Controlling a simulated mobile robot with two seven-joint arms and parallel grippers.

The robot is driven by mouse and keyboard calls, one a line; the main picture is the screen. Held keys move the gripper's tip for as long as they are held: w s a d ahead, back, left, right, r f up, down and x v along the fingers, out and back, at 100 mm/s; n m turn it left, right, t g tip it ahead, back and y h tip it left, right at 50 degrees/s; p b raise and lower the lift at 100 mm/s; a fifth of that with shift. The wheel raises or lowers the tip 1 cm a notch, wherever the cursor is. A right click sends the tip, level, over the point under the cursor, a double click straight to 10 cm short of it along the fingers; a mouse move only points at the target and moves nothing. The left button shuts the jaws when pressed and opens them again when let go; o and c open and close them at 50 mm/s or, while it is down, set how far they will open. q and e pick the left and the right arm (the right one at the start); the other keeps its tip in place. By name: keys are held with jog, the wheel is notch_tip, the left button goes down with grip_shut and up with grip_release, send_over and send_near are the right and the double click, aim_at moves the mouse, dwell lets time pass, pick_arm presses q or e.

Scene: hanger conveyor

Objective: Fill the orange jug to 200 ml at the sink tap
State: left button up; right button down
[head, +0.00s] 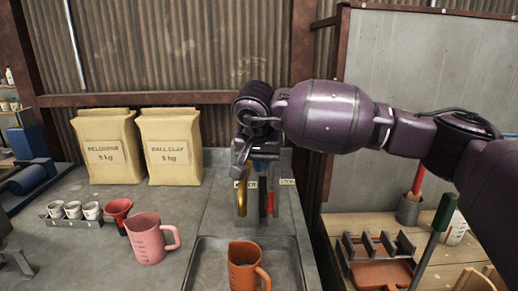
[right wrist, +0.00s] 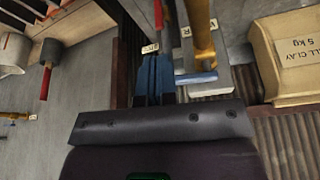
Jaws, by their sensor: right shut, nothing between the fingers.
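The orange jug (head: 246,270) stands upright in the sink (head: 208,262), below the brass water tap (head: 241,199). Its handle points right, and its fill level cannot be read. My right gripper (head: 263,214) points down beside the tap, between the brass spout and a red tap part (head: 271,200). In the right wrist view its blue fingers (right wrist: 153,60) are together and empty. A blue lever (right wrist: 196,77) on the brass tap lies close beside them; contact cannot be told. I see no clear water stream. My left gripper is not in view.
A pink jug (head: 148,240), a red cup (head: 118,212) and a rack of small cups (head: 75,221) stand left of the sink. Two clay bags (head: 170,148) stand behind. A wooden bench (head: 440,255) with racks and tools is at right.

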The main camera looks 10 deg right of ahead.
jog(key=shift+w+d+r, duration=0.1)
jog(key=shift+w+d, duration=0.15)
jog(key=shift+w, duration=0.35)
jog(key=shift+w+d+f, duration=0.1)
jog(key=shift+w+d, duration=0.15)
jog(key=shift+w, duration=0.35)
jog(key=shift+w+d+r, duration=0.1)
jog(key=shift+w+d, duration=0.15)
jog(key=shift+w, duration=0.35)
jog(key=shift+w+d+n+y+b, duration=0.3)
jog(key=shift+w+d+n+b, duration=0.05)
jog(key=shift+w+d+n, duration=0.25)
jog(key=shift+s+a, duration=0.2)
jog(key=shift+s+a+p, duration=0.3)
jog(key=shift+s+a, duration=0.1)
jog(key=shift+a, duration=0.1)
